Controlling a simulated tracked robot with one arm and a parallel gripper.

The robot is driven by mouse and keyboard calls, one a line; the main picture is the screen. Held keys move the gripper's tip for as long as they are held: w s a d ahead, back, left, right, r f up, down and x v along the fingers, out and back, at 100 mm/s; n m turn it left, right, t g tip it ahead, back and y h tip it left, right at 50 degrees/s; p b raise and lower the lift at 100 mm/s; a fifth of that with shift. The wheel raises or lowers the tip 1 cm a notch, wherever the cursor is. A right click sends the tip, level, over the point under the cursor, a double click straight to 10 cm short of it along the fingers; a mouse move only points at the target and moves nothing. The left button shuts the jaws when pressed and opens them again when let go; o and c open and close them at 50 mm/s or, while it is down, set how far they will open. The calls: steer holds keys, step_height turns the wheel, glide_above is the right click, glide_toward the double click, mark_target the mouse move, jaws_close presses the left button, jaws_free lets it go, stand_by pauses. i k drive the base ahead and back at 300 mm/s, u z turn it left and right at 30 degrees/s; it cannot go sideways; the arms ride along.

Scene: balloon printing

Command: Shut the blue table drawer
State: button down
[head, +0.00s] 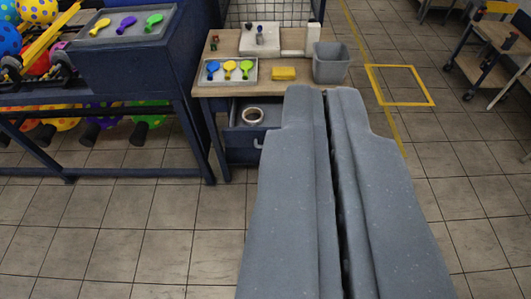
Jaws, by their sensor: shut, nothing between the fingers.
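The blue table drawer (238,155) is under the wooden-topped table (285,90), left of my gripper in the head view. It stands pulled out, with its inside showing from above. A roll of tape (253,115) lies in it. A light handle (257,143) is on its front. My gripper (324,92) fills the lower middle of the view, its two grey fingers shut together and empty. Its tips overlap the table's front edge in the picture, to the right of the drawer. The gripper hides the drawer's right part. I cannot tell whether it touches anything.
On the table are a tray (206,79) of flat balloons, a yellow block (283,73) and a grey bin (331,66). A dark blue machine frame (190,120) with balloons stands on the left. Tiled floor (120,235) is clear in front, and on the right near a yellow floor marking (434,96).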

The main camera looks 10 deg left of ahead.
mark_target(238, 134)
steer(key=u, duration=0.25)
steer(key=i, duration=0.95)
steer(key=z, duration=0.05)
